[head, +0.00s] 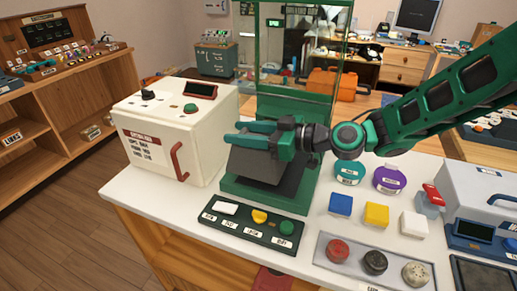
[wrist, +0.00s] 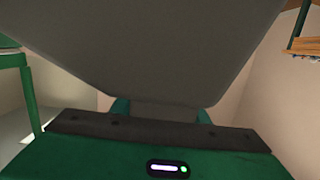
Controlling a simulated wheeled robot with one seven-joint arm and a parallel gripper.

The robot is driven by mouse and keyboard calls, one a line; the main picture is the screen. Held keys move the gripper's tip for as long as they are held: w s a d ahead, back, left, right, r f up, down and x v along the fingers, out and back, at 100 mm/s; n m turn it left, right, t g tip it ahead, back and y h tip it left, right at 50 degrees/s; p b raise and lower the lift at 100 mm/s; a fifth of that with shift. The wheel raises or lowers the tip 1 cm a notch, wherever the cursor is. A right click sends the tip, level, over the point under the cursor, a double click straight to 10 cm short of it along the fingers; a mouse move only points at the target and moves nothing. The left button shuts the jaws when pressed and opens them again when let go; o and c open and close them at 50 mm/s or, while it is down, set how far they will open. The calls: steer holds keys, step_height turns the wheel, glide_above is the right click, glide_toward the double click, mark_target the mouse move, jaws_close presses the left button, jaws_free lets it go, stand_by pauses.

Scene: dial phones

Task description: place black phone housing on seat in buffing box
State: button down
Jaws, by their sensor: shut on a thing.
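My gripper (head: 234,134) is shut on the black phone housing (head: 258,166), a dark, slanted block hanging below the fingers. The housing also fills the upper part of the wrist view (wrist: 160,50) as a grey surface, hiding what lies beyond it. The gripper and housing are in front of a green-framed, clear-walled box (head: 326,100), over its green base (head: 238,190). I take this to be the buffing box. The seat is hidden behind the housing. I cannot tell whether the housing touches the base.
A white machine (head: 165,135) with a red handle stands close on the left. A button panel (head: 250,224) lies in front. Blue, yellow and white blocks (head: 376,215), round tins (head: 389,179) and a tray (head: 322,250) of round pieces are on the right of the white counter (head: 130,203).

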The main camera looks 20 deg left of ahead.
steer(key=w+f, duration=0.1)
steer(key=w+d+f, duration=0.2)
steer(key=w, duration=0.1)
steer(key=shift+d, duration=0.25)
steer(key=shift+f, duration=2)
steer(key=c, duration=1)
jaws_free()
steer(key=shift+c, duration=0.2)
steer(key=shift+d, duration=0.1)
steer(key=d+r, duration=0.2)
steer(key=d, duration=0.9)
steer(key=shift+s+d, duration=0.3)
steer(key=shift+s, duration=0.15)
steer(key=shift+d+f, duration=0.1)
